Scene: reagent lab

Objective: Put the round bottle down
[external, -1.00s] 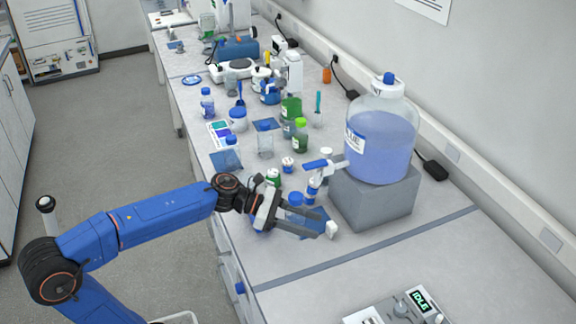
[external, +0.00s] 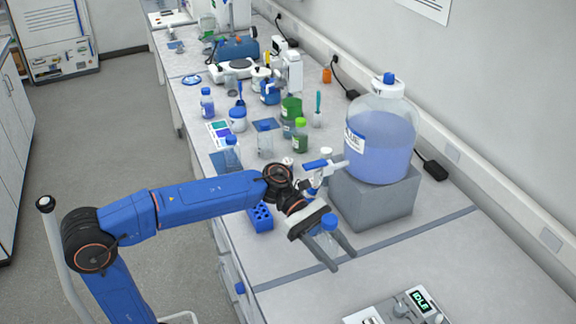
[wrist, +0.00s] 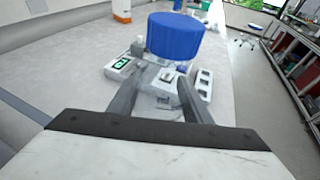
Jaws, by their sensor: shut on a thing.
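The round bottle shows as a blue cap (external: 330,222) over a clear body between the fingers of my gripper (external: 342,261). My gripper is shut on it, over the front part of the bench, just in front of the grey block. In the wrist view the blue cap (wrist: 176,36) is large and stands above the fingers of my gripper (wrist: 160,80). The clear body is hard to make out there. The bottle looks roughly upright. I cannot tell how far its base is from the bench top.
A large carboy (external: 380,140) of blue liquid stands on a grey block (external: 375,205) behind my gripper. A blue rack (external: 260,218) is left of the gripper. Several bottles stand farther back. A device reading IDLE (external: 405,308) is at the front. Bench between block and device is clear.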

